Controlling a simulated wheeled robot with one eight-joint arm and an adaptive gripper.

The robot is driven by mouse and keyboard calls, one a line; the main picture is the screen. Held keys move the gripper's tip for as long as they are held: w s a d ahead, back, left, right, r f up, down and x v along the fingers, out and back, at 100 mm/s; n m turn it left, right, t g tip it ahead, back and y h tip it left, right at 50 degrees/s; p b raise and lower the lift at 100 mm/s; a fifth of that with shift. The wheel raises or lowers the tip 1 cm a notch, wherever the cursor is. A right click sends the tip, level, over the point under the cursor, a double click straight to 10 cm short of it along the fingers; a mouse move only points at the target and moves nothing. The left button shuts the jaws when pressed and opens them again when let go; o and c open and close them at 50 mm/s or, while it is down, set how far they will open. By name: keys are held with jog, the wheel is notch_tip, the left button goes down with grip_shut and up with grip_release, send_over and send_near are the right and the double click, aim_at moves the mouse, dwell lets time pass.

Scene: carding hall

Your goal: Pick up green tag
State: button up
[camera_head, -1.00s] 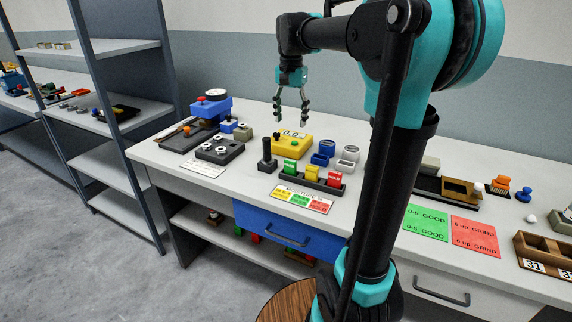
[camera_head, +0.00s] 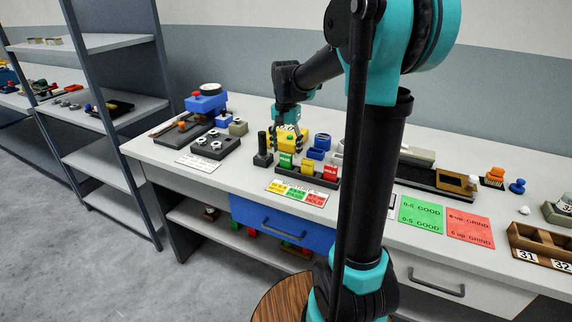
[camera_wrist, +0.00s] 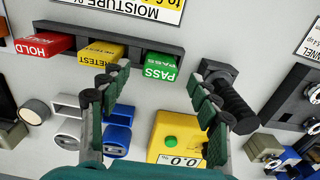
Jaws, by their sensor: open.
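The green tag (camera_wrist: 160,68), lettered PASS, stands in a dark rack (camera_wrist: 105,35) at the end of a row with a yellow RETEST tag (camera_wrist: 102,54) and a red HOLD tag (camera_wrist: 45,45). In the head view the green tag (camera_head: 285,161) is at the left end of the rack. My gripper (camera_wrist: 160,88) is open and empty. Its fingers are spread on either side of the green tag's column in the wrist view, apart from the tag. In the head view my gripper (camera_head: 287,150) hangs just behind and above it.
A black upright handle (camera_wrist: 232,100) stands close beside the green tag. A yellow device (camera_wrist: 175,140) with a green button and a display lies under the gripper. Blue and grey cups (camera_wrist: 118,130) are nearby. A printed moisture sign (camera_head: 297,193) lies in front of the rack.

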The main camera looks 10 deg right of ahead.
aim_at(286, 154)
jog(key=shift+f, duration=1.85)
jog(key=c, duration=1.2)
jog(key=shift+r, duration=0.1)
jog(key=shift+c, duration=0.2)
